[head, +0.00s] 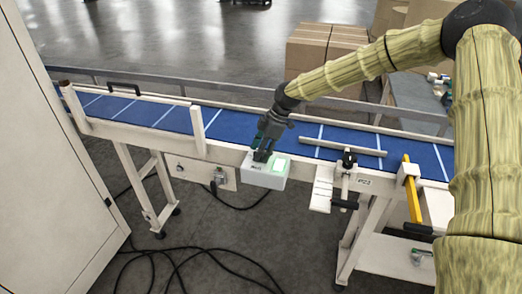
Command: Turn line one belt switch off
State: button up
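A small white box (264,179) with a dark-lettered label is fixed to the front side of the blue belt conveyor (168,117). A pale green lit patch (280,164) shows on its top right. My gripper (262,156) points down at the left part of this box, with its fingertips at or just above the top. I cannot tell whether it touches. The fingertips are small and dark, and they hide part of the box top, so any switch lever there is not clear. No held object is visible.
A plate with a dark knob (218,178) sits left of the box. A black-handled clamp (345,180) and a yellow bar (412,190) stand to the right. Cardboard boxes (322,45) are behind the conveyor. Black cables (190,255) lie on the floor. A pale cabinet (50,150) fills the left.

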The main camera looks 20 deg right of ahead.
jog(key=c, duration=0.5)
jog(key=m+b, duration=0.1)
jog(key=m, duration=0.1)
jog(key=m+t+b, duration=0.1)
jog(key=shift+m+t+h, duration=0.3)
jog(key=shift+m, duration=0.1)
jog(key=m+t+b, duration=0.1)
jog(key=m+b, duration=0.1)
jog(key=m, duration=0.1)
jog(key=shift+s+a+m+h, duration=0.1)
jog(key=shift+m+h, duration=0.2)
jog(key=shift+h, duration=0.1)
jog(key=m+h+b, duration=0.1)
jog(key=m, duration=0.2)
jog(key=m+t+h+b, duration=0.1)
jog(key=m, duration=0.2)
jog(key=shift+r+m, duration=0.2)
jog(key=shift+m, duration=0.1)
jog(key=shift+a, duration=0.1)
